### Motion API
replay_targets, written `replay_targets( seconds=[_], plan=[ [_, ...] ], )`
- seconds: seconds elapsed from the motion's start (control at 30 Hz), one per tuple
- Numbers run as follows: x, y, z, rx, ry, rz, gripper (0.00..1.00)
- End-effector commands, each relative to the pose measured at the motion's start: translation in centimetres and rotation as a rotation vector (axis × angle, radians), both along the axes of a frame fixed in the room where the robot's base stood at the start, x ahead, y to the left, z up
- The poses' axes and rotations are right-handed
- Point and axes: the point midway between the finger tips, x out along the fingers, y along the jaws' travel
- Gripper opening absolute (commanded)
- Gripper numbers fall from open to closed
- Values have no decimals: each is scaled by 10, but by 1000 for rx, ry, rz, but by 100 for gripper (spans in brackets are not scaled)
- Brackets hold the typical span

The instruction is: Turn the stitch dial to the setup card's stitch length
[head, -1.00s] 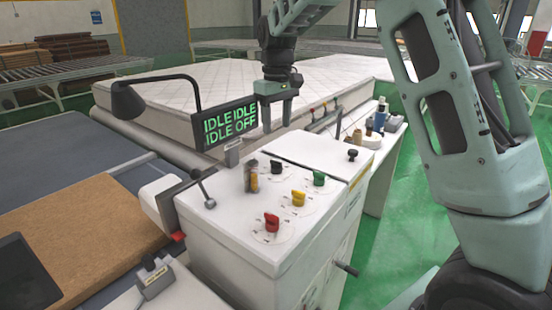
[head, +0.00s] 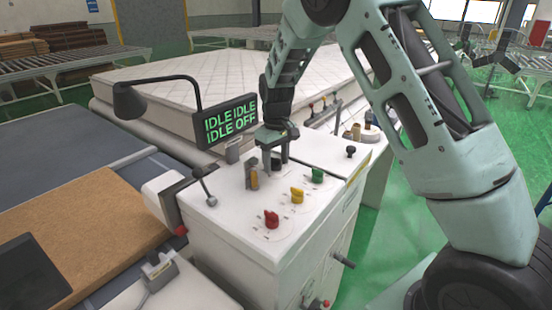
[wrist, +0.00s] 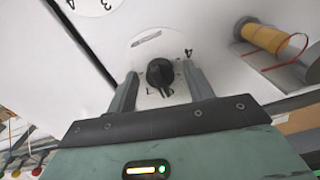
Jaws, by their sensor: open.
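My gripper (head: 275,162) points down over the machine's white top (head: 235,215). It also shows in the wrist view (wrist: 162,92), open, with one finger on each side of a black dial (wrist: 160,73). The dial stands on a pale round scale with small numerals, a 4 among them. I cannot tell whether the fingers touch it. A red dial (head: 271,219), a yellow dial (head: 297,195) and a green dial (head: 318,174) are nearby. Which dial is the stitch dial is not readable. I cannot make out a setup card.
A yellow thread spool (wrist: 265,38) stands close to the gripper. A screen (head: 226,122) reads IDLE IDLE, IDLE OFF. A black-knobbed lever (head: 205,186) is on the left and a black knob (head: 351,152) on the right. The white mattress (head: 220,80) lies behind.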

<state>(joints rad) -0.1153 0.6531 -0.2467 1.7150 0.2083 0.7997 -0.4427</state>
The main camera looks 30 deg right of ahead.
Motion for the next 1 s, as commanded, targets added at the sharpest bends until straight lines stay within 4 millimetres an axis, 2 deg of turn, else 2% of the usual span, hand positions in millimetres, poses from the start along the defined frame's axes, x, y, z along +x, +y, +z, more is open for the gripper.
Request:
replay_targets(
  seconds=[0.07, 0.2, 0.23, 0.63, 1.0],
  plan=[
    [0, 0, 0, 0, 0, 0, 49],
    [0, 0, 0, 0, 0, 0, 10],
    [0, 0, 0, 0, 0, 0, 7],
    [1, 0, 1, 0, -1, -60, 8],
    [1, 0, 1, -1, -2, -336, 8]
  ],
)
